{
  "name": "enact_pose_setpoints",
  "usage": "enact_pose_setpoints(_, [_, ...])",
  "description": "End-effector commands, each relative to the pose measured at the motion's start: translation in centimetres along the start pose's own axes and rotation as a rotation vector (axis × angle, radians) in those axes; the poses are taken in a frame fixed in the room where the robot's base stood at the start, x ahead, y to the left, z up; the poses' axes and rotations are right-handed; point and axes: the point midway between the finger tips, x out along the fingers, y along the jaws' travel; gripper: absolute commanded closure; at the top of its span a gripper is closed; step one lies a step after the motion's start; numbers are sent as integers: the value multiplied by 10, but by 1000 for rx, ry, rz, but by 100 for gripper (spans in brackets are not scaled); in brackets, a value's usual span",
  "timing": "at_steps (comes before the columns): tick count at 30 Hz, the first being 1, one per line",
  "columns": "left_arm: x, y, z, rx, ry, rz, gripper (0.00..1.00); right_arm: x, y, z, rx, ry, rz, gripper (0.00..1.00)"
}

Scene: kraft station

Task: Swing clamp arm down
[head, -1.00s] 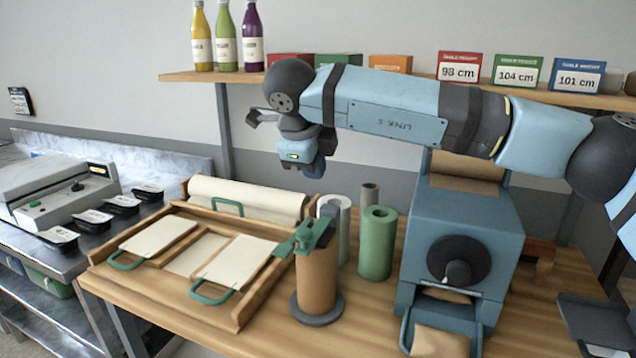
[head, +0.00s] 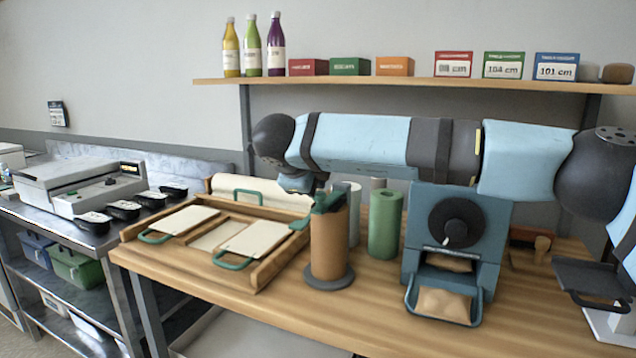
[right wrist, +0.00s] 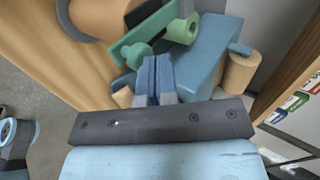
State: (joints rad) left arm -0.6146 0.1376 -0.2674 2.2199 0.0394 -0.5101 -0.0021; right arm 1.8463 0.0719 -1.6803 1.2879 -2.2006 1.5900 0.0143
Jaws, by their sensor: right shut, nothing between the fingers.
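The green clamp arm (head: 327,201) sits on top of the upright brown roll (head: 328,245), which stands on a dark round base. In the right wrist view the clamp arm (right wrist: 150,34) runs diagonally, with a round green knob (right wrist: 137,54) at its near side. My right gripper (head: 300,184) is low behind the roll in the head view, its fingertips hidden there. In the right wrist view its blue fingers (right wrist: 153,66) are shut and empty, close to the knob; I cannot tell whether they touch. My left gripper is not in view.
A green roll (head: 385,224) and a pale roll (head: 354,215) stand close right of the clamp. The blue dispenser (head: 458,222) is further right. A wooden tray (head: 262,275) with pale sheets lies left. The shelf (head: 400,83) with bottles and boxes runs above my right arm.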

Motion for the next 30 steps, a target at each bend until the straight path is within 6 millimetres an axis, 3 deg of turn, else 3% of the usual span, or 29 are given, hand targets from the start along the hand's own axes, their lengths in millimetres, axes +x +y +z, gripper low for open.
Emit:
enact_pose_setpoints(9, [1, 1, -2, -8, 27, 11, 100, 4, 15, 0, 0, 0, 1, 100])
enact_pose_setpoints(30, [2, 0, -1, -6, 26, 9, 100, 4, 21, 2, -7, 1, 9, 100])
